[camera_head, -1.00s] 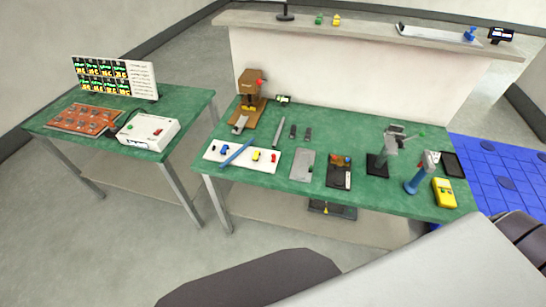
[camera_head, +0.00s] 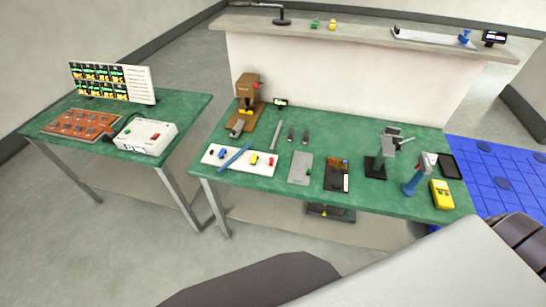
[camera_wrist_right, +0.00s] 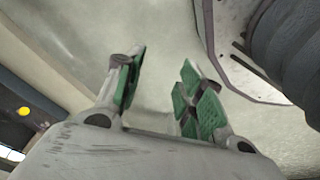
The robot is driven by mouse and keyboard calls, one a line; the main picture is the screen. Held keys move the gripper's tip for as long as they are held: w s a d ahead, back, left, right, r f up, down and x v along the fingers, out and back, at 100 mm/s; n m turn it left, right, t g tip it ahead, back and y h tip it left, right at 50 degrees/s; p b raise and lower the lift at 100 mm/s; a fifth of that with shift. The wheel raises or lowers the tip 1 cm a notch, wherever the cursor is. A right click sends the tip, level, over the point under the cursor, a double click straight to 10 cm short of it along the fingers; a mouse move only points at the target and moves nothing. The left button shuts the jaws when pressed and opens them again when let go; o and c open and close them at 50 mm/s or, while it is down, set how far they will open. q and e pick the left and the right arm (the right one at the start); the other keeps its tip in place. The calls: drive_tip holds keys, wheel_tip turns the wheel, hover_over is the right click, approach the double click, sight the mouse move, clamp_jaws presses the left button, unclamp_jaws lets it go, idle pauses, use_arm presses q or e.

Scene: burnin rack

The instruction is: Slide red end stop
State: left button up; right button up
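A small red piece (camera_head: 271,161) sits at the right end of a white board (camera_head: 213,162) on the middle green bench. I cannot tell for sure that it is the red end stop. A yellow piece (camera_head: 254,159) sits left of it, and a blue bar (camera_head: 236,156) lies slanted across the board. My right gripper (camera_wrist_right: 163,60) shows in the right wrist view with green-padded fingers apart, open and empty over pale floor. It is not near the board. My left gripper is in no view.
The green bench (camera_head: 300,197) also holds a brown press (camera_head: 247,92), a grey plate (camera_head: 300,170), a black tray (camera_head: 338,178), a blue-handled tool (camera_head: 413,185) and a yellow meter (camera_head: 441,195). A raised shelf (camera_head: 360,36) stands behind. A second bench (camera_head: 185,110) with a white box (camera_head: 146,135) stands left.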

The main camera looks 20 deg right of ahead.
drive_tip(key=w+a+r+t+y, duration=0.1)
drive_tip(key=w+a+r, duration=0.1)
drive_tip(key=w+r, duration=0.85)
drive_tip(key=w+a+r, duration=0.2)
drive_tip(key=w+r, duration=0.8)
drive_tip(key=w, duration=0.1)
drive_tip(key=w+a+r+n, duration=0.2)
drive_tip(key=w+a+r, duration=0.1)
drive_tip(key=r, duration=0.7)
wheel_tip(320, 180, up, 26)
drive_tip(key=r+n+y, duration=0.1)
drive_tip(key=n+y, duration=0.1)
hover_over(272, 161)
drive_tip(key=s+d, duration=0.4)
drive_tip(key=shift+a+f+t, duration=0.25)
drive_tip(key=shift+t, duration=0.05)
drive_tip(key=shift+f, duration=0.15)
drive_tip(key=shift+d+p+x, duration=0.2)
drive_tip(key=shift+p+x, duration=0.35)
drive_tip(key=shift+x, duration=6.2)
